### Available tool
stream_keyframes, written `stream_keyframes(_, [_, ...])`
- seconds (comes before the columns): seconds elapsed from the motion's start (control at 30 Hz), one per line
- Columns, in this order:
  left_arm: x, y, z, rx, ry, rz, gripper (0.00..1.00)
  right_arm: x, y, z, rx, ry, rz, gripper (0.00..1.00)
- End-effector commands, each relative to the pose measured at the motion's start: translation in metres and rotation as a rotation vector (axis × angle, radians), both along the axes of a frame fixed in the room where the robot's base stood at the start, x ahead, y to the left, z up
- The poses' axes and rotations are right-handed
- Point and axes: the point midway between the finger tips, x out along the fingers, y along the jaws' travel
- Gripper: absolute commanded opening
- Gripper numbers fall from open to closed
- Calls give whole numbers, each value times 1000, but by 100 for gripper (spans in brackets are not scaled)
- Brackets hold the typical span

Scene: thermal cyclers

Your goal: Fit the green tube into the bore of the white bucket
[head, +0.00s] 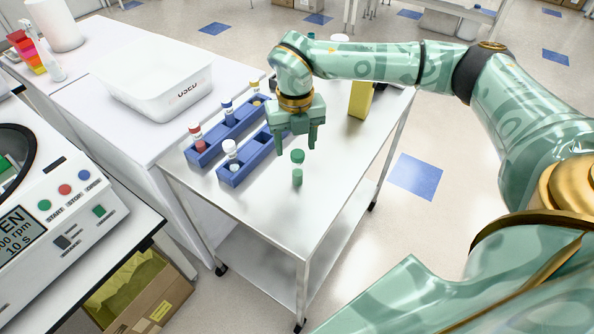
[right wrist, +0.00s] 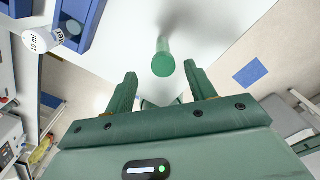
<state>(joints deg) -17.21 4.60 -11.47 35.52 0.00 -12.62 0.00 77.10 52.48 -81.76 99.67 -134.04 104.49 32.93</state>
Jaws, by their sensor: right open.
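My left gripper is not in view. I cannot make out the white bucket or its bore.
Blue racks (head: 233,172) with several capped tubes stand left of the gripper. A white tub (head: 150,80) marked USED is farther left. A centrifuge (head: 50,235) is at the left edge, its bowl mostly cut off. A yellow block (head: 360,99) stands behind. The cart's front is clear.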

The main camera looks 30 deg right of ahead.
Motion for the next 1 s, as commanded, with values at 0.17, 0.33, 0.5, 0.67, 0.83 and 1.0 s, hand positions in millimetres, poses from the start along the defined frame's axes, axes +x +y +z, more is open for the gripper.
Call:
stream_keyframes(0.17, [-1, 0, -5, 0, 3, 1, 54, 0, -3, -16, 0, 2, 0, 55])
stream_keyframes(0.33, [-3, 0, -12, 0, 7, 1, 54, -1, -5, -46, 0, 3, 2, 55])
stream_keyframes(0.5, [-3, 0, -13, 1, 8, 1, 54, 0, -5, -53, 0, -1, 1, 55])
stream_keyframes(0.67, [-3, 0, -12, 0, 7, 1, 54, 0, -5, -52, 0, -1, 2, 41])
stream_keyframes(0.83, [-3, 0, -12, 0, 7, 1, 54, 0, -5, -52, 0, 0, 2, 7])
stream_keyframes(1.0, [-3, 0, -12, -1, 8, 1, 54, 0, -5, -52, 1, 0, 2, 7])
